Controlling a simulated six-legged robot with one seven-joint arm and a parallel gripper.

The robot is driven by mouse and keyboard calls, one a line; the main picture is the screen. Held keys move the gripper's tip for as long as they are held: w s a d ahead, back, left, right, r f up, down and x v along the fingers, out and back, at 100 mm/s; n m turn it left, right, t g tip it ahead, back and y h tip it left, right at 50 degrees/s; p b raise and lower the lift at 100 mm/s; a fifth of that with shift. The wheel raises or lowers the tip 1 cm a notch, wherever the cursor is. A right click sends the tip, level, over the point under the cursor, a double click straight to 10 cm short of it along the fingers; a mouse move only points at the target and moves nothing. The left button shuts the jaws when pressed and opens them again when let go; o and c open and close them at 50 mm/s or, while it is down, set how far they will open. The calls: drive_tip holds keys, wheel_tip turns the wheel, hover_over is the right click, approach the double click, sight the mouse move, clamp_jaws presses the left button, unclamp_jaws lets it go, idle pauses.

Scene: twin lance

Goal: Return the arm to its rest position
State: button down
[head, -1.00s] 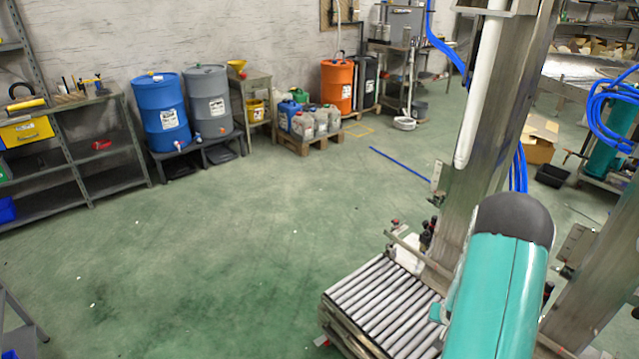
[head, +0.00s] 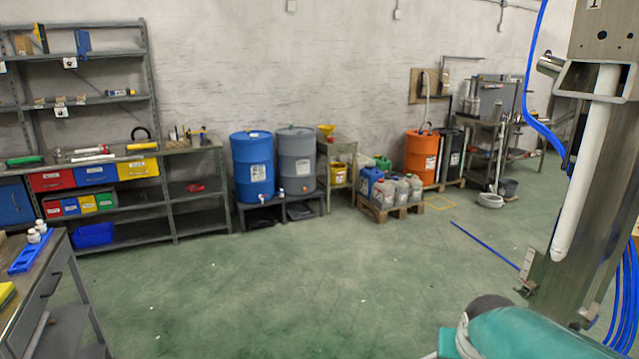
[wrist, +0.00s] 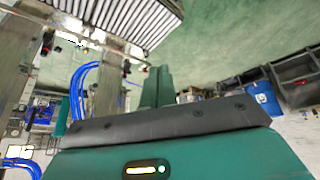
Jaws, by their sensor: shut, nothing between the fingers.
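My teal arm (head: 535,335) shows at the bottom right of the head view, low in front of a metal column. My gripper (wrist: 157,73) shows in the wrist view as two narrow teal fingers side by side, shut with nothing between them. The black pad and teal housing of my wrist fill the lower part of that view. The gripper is not visible in the head view. A white lance-like tube (head: 588,165) hangs along the metal column (head: 603,190), apart from the visible part of my arm.
A roller conveyor (wrist: 112,18) shows at the top of the upside-down wrist view. A workbench (head: 45,285) stands at the left of the head view. Shelves, a blue drum (head: 252,170), a grey drum (head: 296,160) and an orange drum (head: 421,158) line the wall. The middle floor is clear.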

drive_tip(key=s+a+r+n+y, duration=0.2)
drive_tip(key=s+a+r, duration=0.4)
drive_tip(key=s+a, duration=0.5)
drive_tip(key=shift+s+r+n, duration=0.15)
drive_tip(key=shift+s+n, duration=0.35)
drive_tip(key=shift+s, duration=0.3)
